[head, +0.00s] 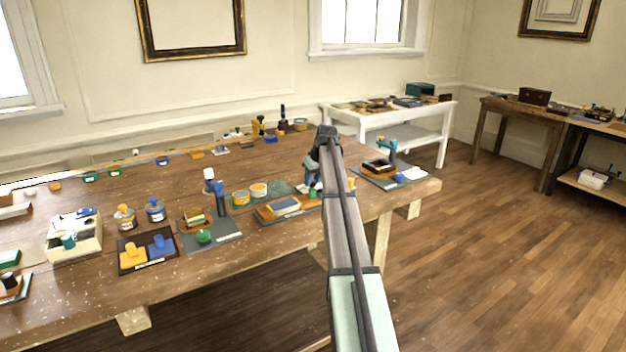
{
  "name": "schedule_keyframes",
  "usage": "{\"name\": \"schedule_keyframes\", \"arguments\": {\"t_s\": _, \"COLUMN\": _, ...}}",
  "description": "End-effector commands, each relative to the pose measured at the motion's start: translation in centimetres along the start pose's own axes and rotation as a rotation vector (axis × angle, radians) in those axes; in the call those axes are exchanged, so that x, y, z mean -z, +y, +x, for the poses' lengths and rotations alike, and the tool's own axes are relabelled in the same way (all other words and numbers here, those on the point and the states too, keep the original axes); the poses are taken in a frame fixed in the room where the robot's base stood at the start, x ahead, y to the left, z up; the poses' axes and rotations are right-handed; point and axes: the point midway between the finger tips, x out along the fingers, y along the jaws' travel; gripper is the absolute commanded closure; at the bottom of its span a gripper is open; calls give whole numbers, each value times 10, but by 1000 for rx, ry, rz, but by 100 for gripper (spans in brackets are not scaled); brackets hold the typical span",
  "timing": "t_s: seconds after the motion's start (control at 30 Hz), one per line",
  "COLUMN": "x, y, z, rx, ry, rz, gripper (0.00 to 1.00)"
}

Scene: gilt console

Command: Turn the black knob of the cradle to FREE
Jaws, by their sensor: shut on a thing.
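My gripper (313,183) points down over the right part of the long workbench, at the right end of a dark green board (265,219). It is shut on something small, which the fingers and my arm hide. On this board, just left of the gripper, is a wooden cradle (267,213) with a blue-grey and white block on it. A small green piece (312,194) shows close to the fingertips. I cannot make out the black knob or any FREE marking; the area at the gripper is small and partly covered.
The long workbench (100,310) carries similar boards: one with a green knob (204,236) to the left, one with a teal post (390,150) to the right. Tins (240,198) stand behind the cradle. A white table (445,116) stands beyond. Bare wood lies at the bench's front edge.

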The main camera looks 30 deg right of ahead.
Motion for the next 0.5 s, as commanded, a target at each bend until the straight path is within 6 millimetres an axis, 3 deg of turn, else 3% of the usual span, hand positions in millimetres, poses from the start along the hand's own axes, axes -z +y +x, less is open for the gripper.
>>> {"name": "schedule_keyframes", "arguments": {"t_s": 0.17, "x": 0, "y": 0, "z": 0, "rx": 0, "ry": 0, "rz": -1, "gripper": 96}}
{"name": "schedule_keyframes", "arguments": {"t_s": 0.2, "x": 0, "y": 0, "z": 0, "rx": 0, "ry": 0, "rz": -1, "gripper": 61}}
{"name": "schedule_keyframes", "arguments": {"t_s": 0.43, "x": 0, "y": 0, "z": 0, "rx": 0, "ry": 0, "rz": 0, "gripper": 40}}
{"name": "schedule_keyframes", "arguments": {"t_s": 0.5, "x": 0, "y": 0, "z": 0, "rx": 0, "ry": 0, "rz": 0, "gripper": 40}}
